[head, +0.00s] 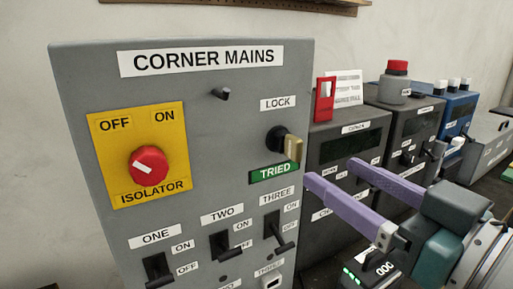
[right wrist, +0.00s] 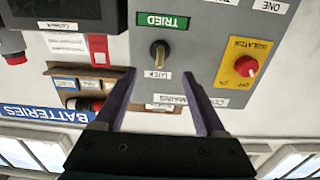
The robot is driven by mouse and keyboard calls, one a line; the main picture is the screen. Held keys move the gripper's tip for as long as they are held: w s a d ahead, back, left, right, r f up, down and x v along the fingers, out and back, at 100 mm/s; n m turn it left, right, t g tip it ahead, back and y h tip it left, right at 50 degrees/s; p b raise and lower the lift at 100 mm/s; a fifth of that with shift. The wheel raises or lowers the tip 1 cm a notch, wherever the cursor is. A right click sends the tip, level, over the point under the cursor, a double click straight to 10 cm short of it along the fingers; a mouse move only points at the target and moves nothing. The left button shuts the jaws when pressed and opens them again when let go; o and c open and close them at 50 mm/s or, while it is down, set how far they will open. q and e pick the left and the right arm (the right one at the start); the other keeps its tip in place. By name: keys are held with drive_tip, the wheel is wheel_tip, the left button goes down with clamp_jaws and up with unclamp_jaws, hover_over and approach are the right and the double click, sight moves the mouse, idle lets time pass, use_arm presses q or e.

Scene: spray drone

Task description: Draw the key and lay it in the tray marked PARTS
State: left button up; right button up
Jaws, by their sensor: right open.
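The brass-coloured key (head: 293,148) sits in the dark lock (head: 277,139) on the grey CORNER MAINS panel, between the LOCK label and the green TRIED sign. In the right wrist view, which is upside down, the key (right wrist: 159,53) shows ahead between the fingers. My right gripper (head: 331,172) is open and empty, its purple fingers pointing at the panel, apart from the key and, in the head view, a little below and right of it. No tray marked PARTS is visible. My left gripper is out of view.
The panel also bears a red isolator knob (head: 148,166) and switches ONE (head: 156,268), TWO (head: 222,245) and THREE (head: 276,232). Dark instrument boxes (head: 345,150) stand right of the panel. A shelf marked BATTERIES (right wrist: 45,114) shows in the right wrist view.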

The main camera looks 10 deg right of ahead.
sight(301, 152)
drive_tip(key=b+x, duration=0.2)
drive_tip(key=x, duration=0.6)
idle(1.4)
clamp_jaws()
idle(0.6)
idle(1.0)
drive_tip(key=shift+p+v, duration=1.1)
drive_tip(key=shift+v, duration=0.4)
drive_tip(key=shift+p+v, duration=0.6)
drive_tip(key=shift+v, duration=0.85)
